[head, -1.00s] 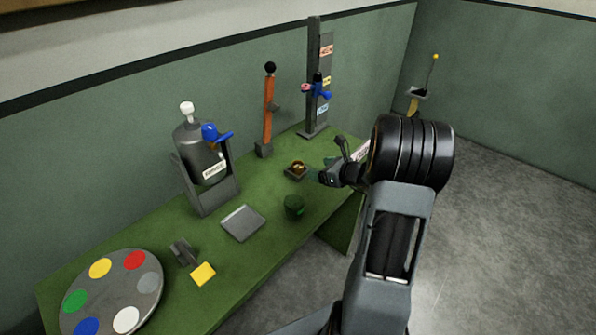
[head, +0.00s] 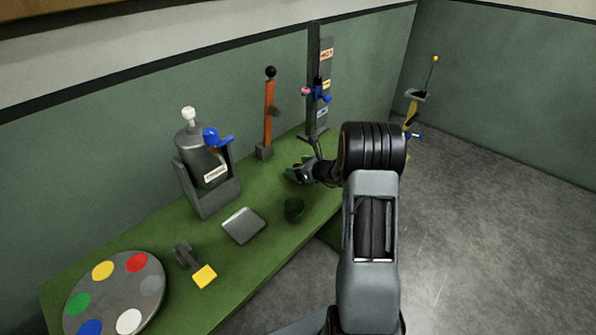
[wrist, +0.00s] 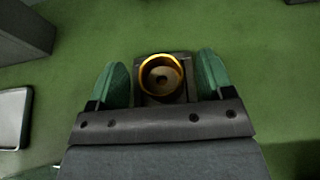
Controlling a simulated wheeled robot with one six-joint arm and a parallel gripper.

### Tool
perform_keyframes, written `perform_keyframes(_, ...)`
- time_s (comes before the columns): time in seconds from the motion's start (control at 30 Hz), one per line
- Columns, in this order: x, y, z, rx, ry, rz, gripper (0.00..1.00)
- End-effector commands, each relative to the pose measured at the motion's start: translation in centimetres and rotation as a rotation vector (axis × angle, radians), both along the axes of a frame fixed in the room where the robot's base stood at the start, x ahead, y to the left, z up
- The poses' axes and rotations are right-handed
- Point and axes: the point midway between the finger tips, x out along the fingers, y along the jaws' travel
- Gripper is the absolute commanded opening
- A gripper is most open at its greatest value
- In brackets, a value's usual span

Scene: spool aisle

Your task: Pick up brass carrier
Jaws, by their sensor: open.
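The brass carrier (wrist: 161,77) is a round brass-rimmed cup with a dark hole in its middle. In the wrist view it sits on a dark square base on the green bench. My gripper (wrist: 160,75) is open, with one green finger at the left of the carrier and one at the right. Gaps show between the fingers and the brass rim. In the head view my gripper (head: 300,172) is low over the bench, and the carrier is hidden behind it.
A grey tray (head: 244,225), a canister (head: 202,160) and a colour-spotted disc (head: 115,292) are to the left.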

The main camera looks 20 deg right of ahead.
Motion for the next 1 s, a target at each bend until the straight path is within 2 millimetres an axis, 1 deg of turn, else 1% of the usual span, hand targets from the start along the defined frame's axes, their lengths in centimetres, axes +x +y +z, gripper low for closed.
perform_keyframes(0.2, 0.05, 0.04, -0.03, 0.000, 0.000, 0.000, 0.74)
perform_keyframes(0.23, 0.05, 0.02, -0.01, 0.000, 0.000, 0.000, 0.72)
perform_keyframes(0.8, 0.03, 0.01, 0.03, 0.000, -0.001, 0.000, 0.18)
perform_keyframes(0.83, 0.03, 0.01, 0.03, 0.000, -0.001, 0.000, 0.16)
perform_keyframes(1.0, 0.04, 0.01, 0.06, 0.000, -0.001, 0.000, 0.16)
